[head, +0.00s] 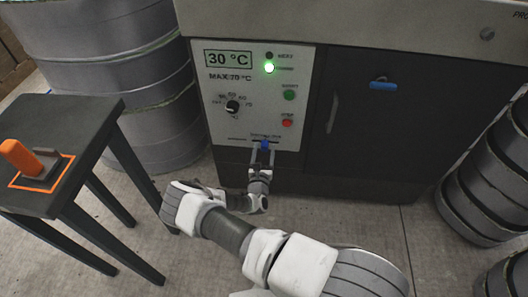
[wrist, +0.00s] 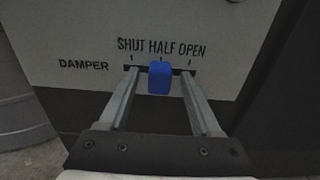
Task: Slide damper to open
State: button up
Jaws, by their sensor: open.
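The damper knob is a small blue block (wrist: 160,78) on a dark horizontal slot (wrist: 182,69) marked SHUT, HALF, OPEN from left to right. In the wrist view the knob stands near the HALF mark, at about the middle of the slot. The knob also shows in the head view (head: 265,144) at the bottom of the oven's white control panel (head: 225,125). My gripper (wrist: 162,75) is open, with one finger on each side of the knob. Gaps show between both fingers and the knob. The fingers partly cover the slot's ends.
Above the damper are a dial (head: 232,107), a green button (head: 289,95) and a red button (head: 287,123). A dark table (head: 80,130) with an orange-handled tool (head: 22,158) stands left.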

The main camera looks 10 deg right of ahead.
grip_shut()
dwell(0.4)
dwell(1.1)
